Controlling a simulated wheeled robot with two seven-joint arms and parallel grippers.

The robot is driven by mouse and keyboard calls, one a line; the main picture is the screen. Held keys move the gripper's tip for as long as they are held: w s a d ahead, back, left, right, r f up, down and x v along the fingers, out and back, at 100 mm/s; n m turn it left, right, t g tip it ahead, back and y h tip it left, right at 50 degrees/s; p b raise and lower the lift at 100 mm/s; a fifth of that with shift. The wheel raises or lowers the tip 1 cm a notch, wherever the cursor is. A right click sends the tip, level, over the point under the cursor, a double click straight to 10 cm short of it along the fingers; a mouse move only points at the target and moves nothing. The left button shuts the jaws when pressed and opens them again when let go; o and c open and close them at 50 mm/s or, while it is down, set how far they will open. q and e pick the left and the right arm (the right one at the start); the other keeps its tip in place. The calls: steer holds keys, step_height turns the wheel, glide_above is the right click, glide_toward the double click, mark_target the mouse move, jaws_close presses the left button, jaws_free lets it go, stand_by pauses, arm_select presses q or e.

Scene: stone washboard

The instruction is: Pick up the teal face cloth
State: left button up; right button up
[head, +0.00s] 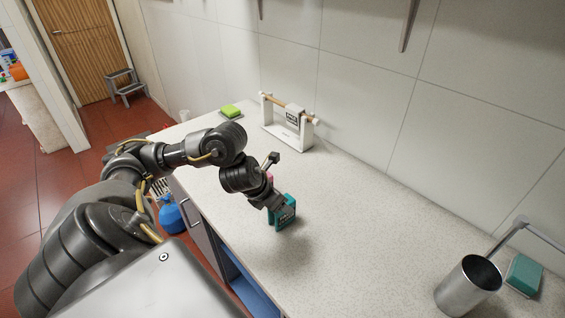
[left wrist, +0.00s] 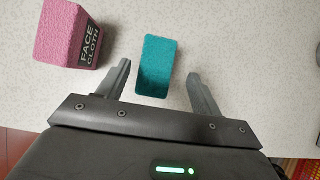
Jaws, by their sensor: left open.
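The teal face cloth (left wrist: 154,66) is a block-shaped cloth standing on the speckled counter. In the left wrist view it lies between the two spread fingers of my left gripper (left wrist: 158,72), with a gap on each side. In the head view the teal cloth (head: 287,215) is at the fingertips of my left gripper (head: 279,205), which partly hides it. A pink cloth block labelled "FACE CLOTH" (left wrist: 72,36) stands left of it in the wrist view. In the head view the pink block is mostly hidden behind my gripper. My right gripper is not in view.
A white stand with a wooden bar (head: 288,122) and a green sponge (head: 230,111) are at the back of the counter. A metal cup (head: 467,287) and another teal block (head: 524,274) are at the right. The counter between is clear. A tiled wall runs behind.

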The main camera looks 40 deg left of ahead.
mark_target(281, 219)
arm_select(q)
steer(key=shift+a+x, duration=0.15)
steer(key=shift+x, duration=1.35)
steer(key=shift+a+x, duration=0.15)
steer(key=shift+x, duration=1.35)
steer(key=shift+s+f, duration=0.1)
steer(key=shift+s, duration=0.05)
steer(key=c, duration=1.2)
steer(key=shift+o, duration=0.2)
